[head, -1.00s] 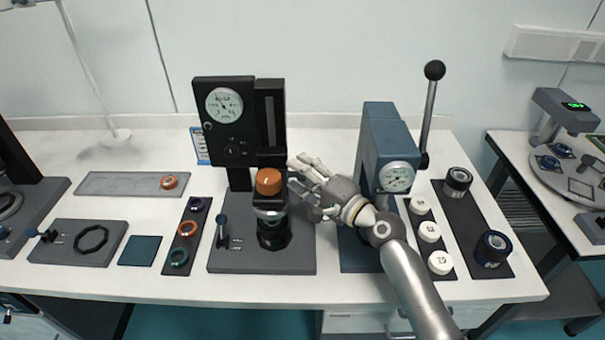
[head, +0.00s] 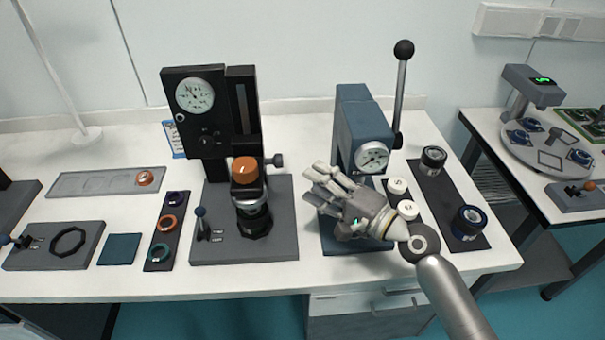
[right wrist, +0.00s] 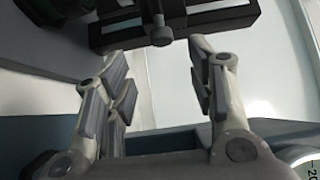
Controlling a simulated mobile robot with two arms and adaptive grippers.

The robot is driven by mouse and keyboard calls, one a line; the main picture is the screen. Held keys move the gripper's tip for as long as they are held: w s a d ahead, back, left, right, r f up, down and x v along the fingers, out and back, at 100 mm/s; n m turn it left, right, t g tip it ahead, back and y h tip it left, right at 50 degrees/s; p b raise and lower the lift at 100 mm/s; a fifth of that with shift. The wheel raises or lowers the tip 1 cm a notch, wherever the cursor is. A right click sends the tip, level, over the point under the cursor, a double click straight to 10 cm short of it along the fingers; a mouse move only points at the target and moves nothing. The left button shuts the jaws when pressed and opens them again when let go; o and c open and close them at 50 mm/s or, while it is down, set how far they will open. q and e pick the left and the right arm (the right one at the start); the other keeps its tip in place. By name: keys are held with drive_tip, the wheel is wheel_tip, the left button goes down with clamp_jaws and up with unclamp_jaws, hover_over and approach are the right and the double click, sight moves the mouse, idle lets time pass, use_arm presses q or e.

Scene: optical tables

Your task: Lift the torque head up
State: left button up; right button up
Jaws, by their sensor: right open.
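The torque head (head: 245,170), with an orange cap, sits on a black carriage on the upright column of the dial stand. It is above a black cylindrical fixture (head: 254,218) on the stand's grey base; I cannot tell if they touch. A dark side knob (head: 275,161) sticks out to the right of the head. It also shows in the right wrist view (right wrist: 160,34), beyond the fingers. My right gripper (head: 318,186) is open and empty, to the right of the head and apart from it. In the right wrist view the fingers (right wrist: 158,68) are spread. My left gripper is not seen.
A blue press (head: 358,120) with a dial and a tall lever (head: 401,90) stands just behind my right gripper. White weights (head: 397,186) and dark cylinders (head: 433,158) are to its right. Ring strips and a teal mat (head: 119,249) lie at left.

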drive_tip(key=shift+s+d, duration=0.25)
drive_tip(key=shift+s, duration=0.05)
wheel_tip(320, 180, down, 4)
drive_tip(key=a+r+n+t+b, duration=0.1)
drive_tip(key=a+n+t+b, duration=0.1)
drive_tip(key=t+b, duration=0.45)
drive_tip(key=shift+g+h, duration=0.3)
drive_tip(key=shift+g, duration=0.35)
drive_tip(key=x, duration=0.5)
drive_tip(key=p+x, duration=0.1)
drive_tip(key=x, duration=0.4)
drive_tip(key=shift+s+a+f, duration=0.2)
drive_tip(key=shift+a+f, duration=0.05)
drive_tip(key=shift+a, duration=0.1)
clamp_jaws()
